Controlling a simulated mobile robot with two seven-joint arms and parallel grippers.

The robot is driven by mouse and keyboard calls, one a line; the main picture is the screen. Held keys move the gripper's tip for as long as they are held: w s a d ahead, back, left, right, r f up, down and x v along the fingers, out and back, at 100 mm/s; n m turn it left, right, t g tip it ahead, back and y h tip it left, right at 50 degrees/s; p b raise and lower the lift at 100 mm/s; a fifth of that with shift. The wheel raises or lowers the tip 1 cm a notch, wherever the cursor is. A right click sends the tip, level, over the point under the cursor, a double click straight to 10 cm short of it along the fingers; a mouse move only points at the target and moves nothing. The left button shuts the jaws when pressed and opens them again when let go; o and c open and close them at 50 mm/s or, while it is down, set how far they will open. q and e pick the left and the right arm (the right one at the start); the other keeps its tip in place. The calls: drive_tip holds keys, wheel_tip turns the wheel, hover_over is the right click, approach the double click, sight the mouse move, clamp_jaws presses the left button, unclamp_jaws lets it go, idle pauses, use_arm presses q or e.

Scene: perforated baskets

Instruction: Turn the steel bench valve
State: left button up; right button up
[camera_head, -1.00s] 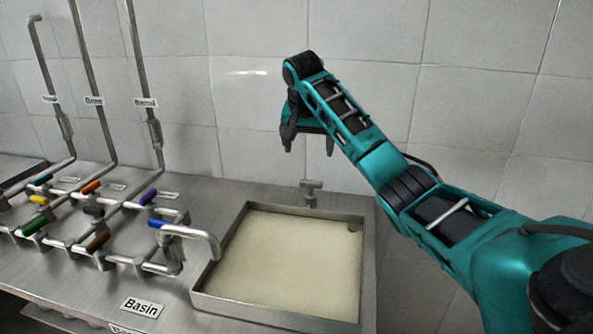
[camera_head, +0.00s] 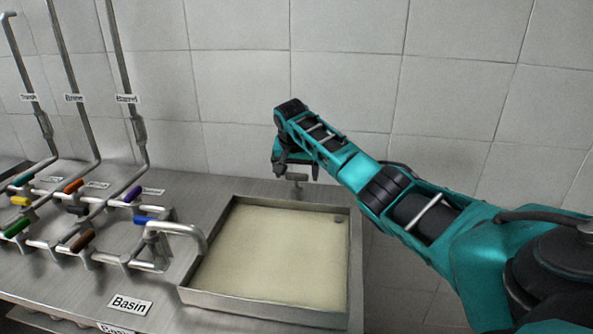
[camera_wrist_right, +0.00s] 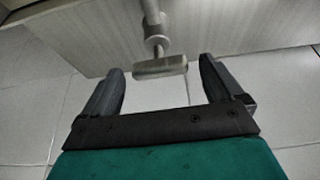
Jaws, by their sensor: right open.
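The steel bench valve (camera_head: 297,178) is a small T-shaped grey handle at the back edge of the bench, behind the basin. In the right wrist view its crossbar (camera_wrist_right: 160,66) lies across the gap just ahead of the two fingertips, with its stem leading up to the bench. My right gripper (camera_head: 296,172) is open around the handle's place in the head view, partly hidden by its own wrist. In the right wrist view the fingers (camera_wrist_right: 160,72) are apart and nothing is gripped. My left gripper is not in view.
A shallow steel basin (camera_head: 187,291) with a pale bottom stands in front of the valve. To its left are several pipes with coloured valve handles, including a blue one (camera_head: 146,219), and a bent spout (camera_head: 180,227). A tiled wall (camera_head: 230,80) rises behind the bench.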

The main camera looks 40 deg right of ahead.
drive_tip(key=shift+c, duration=1.3)
drive_tip(key=c, duration=0.8)
